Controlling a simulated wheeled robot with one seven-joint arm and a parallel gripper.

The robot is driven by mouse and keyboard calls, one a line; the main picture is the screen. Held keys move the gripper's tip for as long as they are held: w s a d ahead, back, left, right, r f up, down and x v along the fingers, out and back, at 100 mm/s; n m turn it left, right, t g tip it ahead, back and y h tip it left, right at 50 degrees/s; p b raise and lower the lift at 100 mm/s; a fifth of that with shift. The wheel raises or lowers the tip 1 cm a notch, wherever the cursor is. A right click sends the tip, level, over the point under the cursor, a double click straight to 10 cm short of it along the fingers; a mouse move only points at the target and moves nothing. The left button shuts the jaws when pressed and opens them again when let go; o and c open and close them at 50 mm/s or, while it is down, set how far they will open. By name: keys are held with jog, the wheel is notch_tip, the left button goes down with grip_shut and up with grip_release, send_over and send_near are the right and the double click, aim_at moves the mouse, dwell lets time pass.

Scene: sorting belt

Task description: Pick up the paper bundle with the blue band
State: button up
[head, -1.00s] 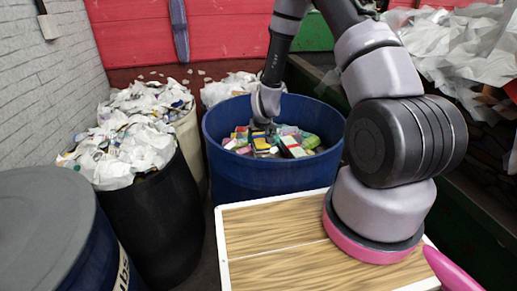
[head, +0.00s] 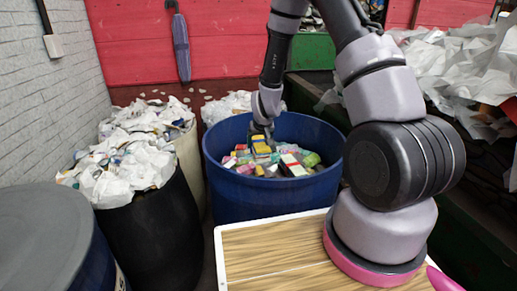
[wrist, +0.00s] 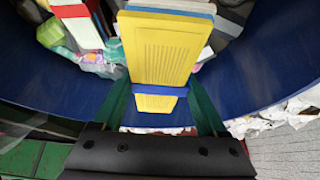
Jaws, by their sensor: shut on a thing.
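The paper bundle with the blue band (wrist: 162,50) is a yellow block in the middle of the wrist view, with a blue strip across its near end. My gripper (wrist: 160,92) is shut on it, one green finger on each side. In the head view my gripper (head: 261,136) points down into the blue barrel, with the yellow bundle (head: 262,149) at its tip, above the other contents. The band cannot be made out there.
The blue barrel (head: 265,195) surrounds my gripper and holds several loose coloured packs (head: 290,165). A black barrel (head: 155,235) heaped with white paper stands to the left. A wooden-topped table (head: 275,255) is in front.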

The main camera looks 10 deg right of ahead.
aim_at(257, 138)
jog(key=shift+r, duration=0.5)
jog(key=shift+r, duration=0.1)
jog(key=shift+r, duration=1.9)
jog(key=shift+r, duration=1.5)
